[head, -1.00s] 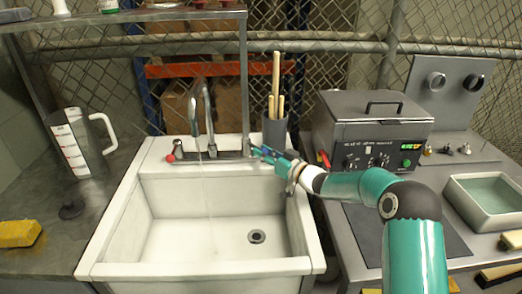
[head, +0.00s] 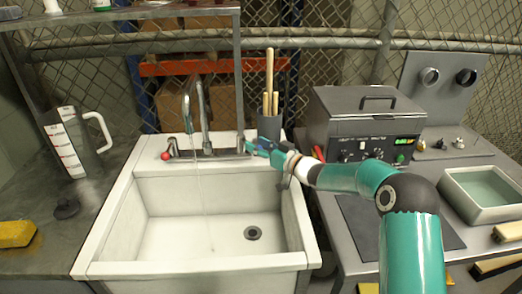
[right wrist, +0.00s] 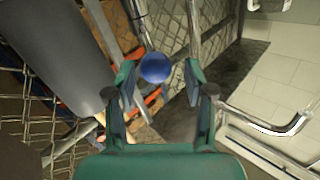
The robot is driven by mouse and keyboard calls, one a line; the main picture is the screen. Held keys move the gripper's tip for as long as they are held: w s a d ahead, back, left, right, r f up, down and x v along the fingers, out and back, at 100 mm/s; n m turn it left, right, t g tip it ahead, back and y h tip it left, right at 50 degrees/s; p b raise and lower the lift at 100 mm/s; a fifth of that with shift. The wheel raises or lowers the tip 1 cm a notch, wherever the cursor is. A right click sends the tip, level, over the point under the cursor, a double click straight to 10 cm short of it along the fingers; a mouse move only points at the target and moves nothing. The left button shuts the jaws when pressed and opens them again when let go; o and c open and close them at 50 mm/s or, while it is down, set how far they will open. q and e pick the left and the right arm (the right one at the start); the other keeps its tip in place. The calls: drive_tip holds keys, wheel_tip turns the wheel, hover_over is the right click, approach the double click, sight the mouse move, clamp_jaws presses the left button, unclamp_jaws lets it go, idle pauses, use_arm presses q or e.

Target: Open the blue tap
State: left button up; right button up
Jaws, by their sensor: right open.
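The blue tap knob (right wrist: 155,67) is a round blue ball in the right wrist view. It sits between the two fingertips of my right gripper (right wrist: 157,80), with gaps showing on both sides. My right gripper is open. In the head view, my right gripper (head: 257,147) reaches from the right to the right end of the faucet (head: 205,150), and its fingers largely hide the blue knob there. A red tap knob (head: 165,156) is at the faucet's left end. A thin stream of water falls from the spout. My left gripper is not in view.
The white sink (head: 190,215) lies below the faucet. A grey holder with wooden sticks (head: 269,125) stands just behind my right gripper. A grey lidded bath (head: 365,125) stands to the right. A measuring jug (head: 75,145) stands at the left.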

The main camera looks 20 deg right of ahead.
wheel_tip(320, 180, up, 8)
drive_tip(key=shift+r, duration=0.1)
drive_tip(key=shift+c, duration=0.3)
